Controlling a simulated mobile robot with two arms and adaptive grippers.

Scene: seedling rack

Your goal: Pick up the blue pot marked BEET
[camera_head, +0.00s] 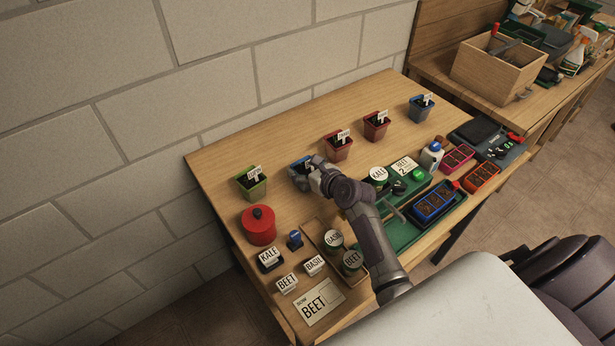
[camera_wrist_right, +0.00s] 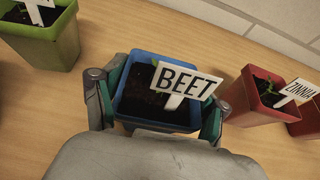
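The blue pot marked BEET (camera_wrist_right: 158,122) holds dark soil and a white tag reading BEET. In the wrist view it stands between the two fingers of my right gripper (camera_wrist_right: 157,112), one finger at each side close to its walls. I cannot tell whether the fingers press on it. In the head view the blue pot (camera_head: 297,169) is at the middle of the table, partly hidden by my right gripper (camera_head: 311,175). It appears upright on the table. My left gripper is not in view.
A green pot (camera_head: 252,190) stands to the left, red pots (camera_head: 338,152) and another blue pot (camera_head: 421,113) to the right. A red canister (camera_head: 259,230), label cards and seed trays (camera_head: 433,207) lie nearer the front. A brick wall rises behind the table.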

